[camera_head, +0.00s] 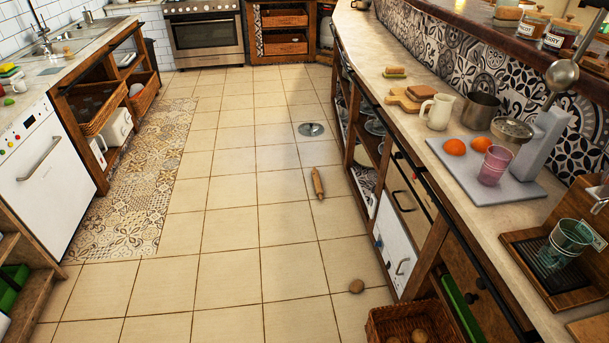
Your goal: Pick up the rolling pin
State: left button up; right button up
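A wooden rolling pin (318,183) lies on the tiled floor near the middle of the head view. It points nearly along the aisle, a little to the left of the right-hand counter's base. Nothing covers it and nothing touches it except the floor. Neither of my grippers shows in this view.
A round metal lid (311,129) and a round brown object (356,286) lie on the floor. A wicker basket (385,325) stands at bottom right. The right counter (415,120) and left cabinets (40,165) border the aisle. The floor left of the pin is clear.

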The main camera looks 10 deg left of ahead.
aim_at(320, 192)
jog(key=i+j+u, duration=0.1)
jog(key=i, duration=0.3)
jog(key=i+j, duration=0.3)
jog(key=i, duration=0.15)
jog(key=i+j+u, duration=0.15)
jog(key=i, duration=0.25)
jog(key=i+j+z, duration=0.1)
jog(key=z, duration=0.55)
jog(key=i, duration=0.05)
